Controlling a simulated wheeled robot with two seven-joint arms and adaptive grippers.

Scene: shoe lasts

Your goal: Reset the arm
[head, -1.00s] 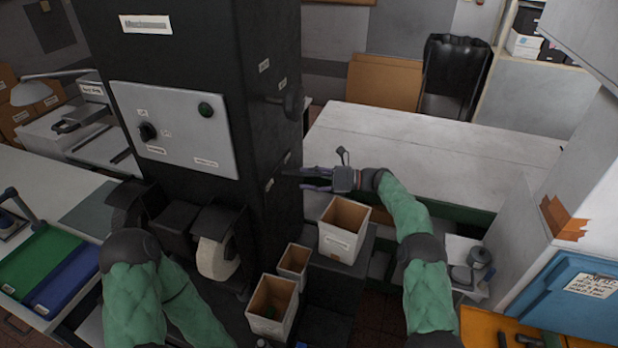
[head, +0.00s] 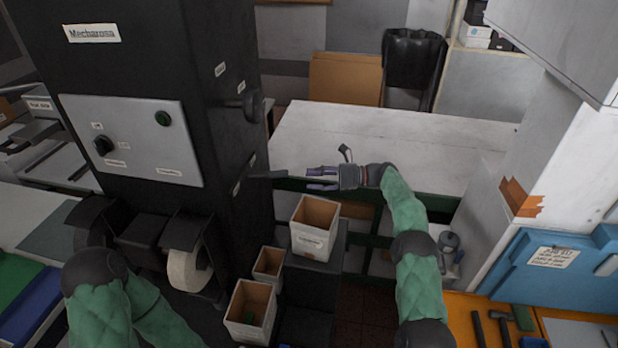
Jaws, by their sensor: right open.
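My right arm, in a green sleeve, reaches up from the lower right in the head view. Its gripper (head: 322,179) points left, open and empty, with two purple-grey fingers apart. It is in front of the near edge of the white table (head: 395,140) and to the right of the black machine (head: 150,50), apart from it. My left arm, also green-sleeved, comes in at the lower left, and its gripper is out of view. No shoe last can be made out for certain.
Below my right gripper stand a larger open box (head: 314,240), a small box (head: 268,265) and another box (head: 249,318). A grinding wheel (head: 187,268) sits on the machine's front. A blue case (head: 560,275) and an orange bench with tools are at the right.

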